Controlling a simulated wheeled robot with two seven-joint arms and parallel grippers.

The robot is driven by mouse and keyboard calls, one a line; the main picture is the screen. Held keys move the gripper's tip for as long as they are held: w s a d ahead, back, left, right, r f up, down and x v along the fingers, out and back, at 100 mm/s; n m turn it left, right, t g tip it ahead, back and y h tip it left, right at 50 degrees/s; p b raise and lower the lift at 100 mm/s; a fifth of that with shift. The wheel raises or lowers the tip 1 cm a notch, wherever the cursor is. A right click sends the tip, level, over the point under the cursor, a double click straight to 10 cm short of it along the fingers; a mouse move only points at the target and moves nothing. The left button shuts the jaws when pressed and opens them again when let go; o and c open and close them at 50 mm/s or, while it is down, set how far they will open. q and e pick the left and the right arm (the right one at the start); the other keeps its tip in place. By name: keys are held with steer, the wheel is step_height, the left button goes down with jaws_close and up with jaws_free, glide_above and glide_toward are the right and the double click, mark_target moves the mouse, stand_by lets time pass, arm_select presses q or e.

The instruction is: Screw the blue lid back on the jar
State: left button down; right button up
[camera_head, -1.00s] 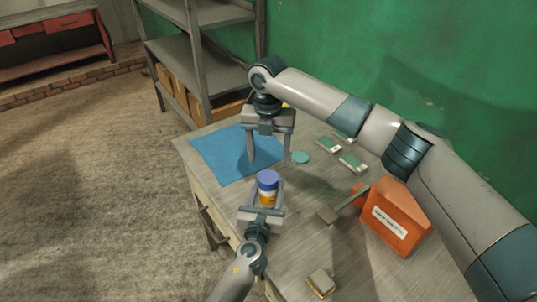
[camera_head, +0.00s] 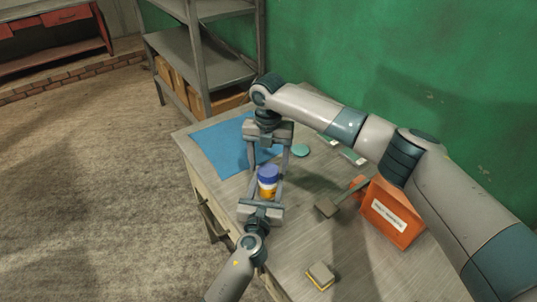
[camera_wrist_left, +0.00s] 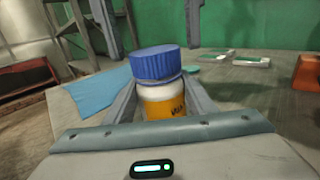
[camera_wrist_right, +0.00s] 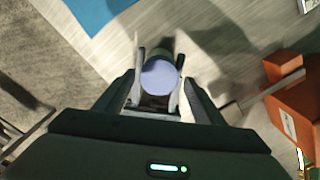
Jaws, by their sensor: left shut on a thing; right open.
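The jar (camera_head: 267,190), white with an orange label, is held upright over the near side of the table. It also shows in the left wrist view (camera_wrist_left: 165,105). The blue lid (camera_head: 268,173) is on the jar's mouth; in the left wrist view the lid (camera_wrist_left: 153,63) looks slightly tilted. I cannot tell how tightly it sits. My left gripper (camera_head: 264,198) is shut on the jar's body, one finger on each side. My right gripper (camera_head: 267,166) is open, pointing down above the jar, its fingers near the lid. In the right wrist view the lid (camera_wrist_right: 160,74) lies between fingers.
A blue mat (camera_head: 222,146) lies on the table (camera_head: 285,245) with a teal disc (camera_head: 301,151) to its right. An orange box (camera_head: 391,214) stands at the right, with a grey-headed tool (camera_head: 327,207) beside it. A small block (camera_head: 320,275) lies near the front.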

steer(key=shift+f, duration=1)
